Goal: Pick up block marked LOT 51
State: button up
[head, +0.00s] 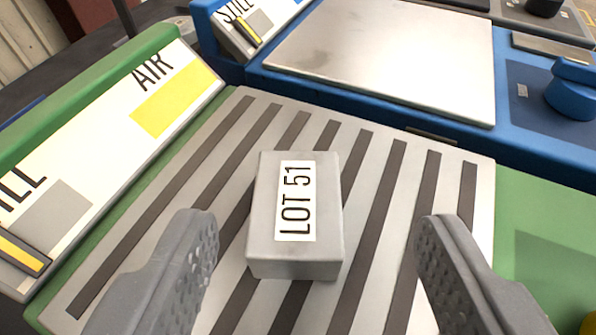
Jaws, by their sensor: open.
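The grey block marked LOT 51 (264,213) sits on a light grey slotted plate (233,107) with dark stripes, near the middle of the head view. Its white label faces up, and its text runs sideways up the picture. My gripper (315,235) is open, with one grey textured finger to the left of the block and one to the right. Both fingers appear apart from the block, with a gap on each side. How far the fingertips are above the plate is hard to tell.
A green-edged sign panel reading AIR (152,70) with a yellow patch slopes along the left. Behind the plate is a blue unit with a bare metal top (395,55) and a blue knob (573,92). A green surface (540,225) lies to the right.

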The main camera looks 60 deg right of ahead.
aim_at(295, 215)
jog(key=w+d+f, duration=0.1)
jog(key=w+d+f+b, duration=0.1)
jog(key=d, duration=0.1)
jog(key=shift+f, duration=0.2)
jog(key=shift+w+d+b, duration=0.2)
jog(key=shift+d+b, duration=0.1)
jog(key=shift+d, duration=0.2)
grip_shut()
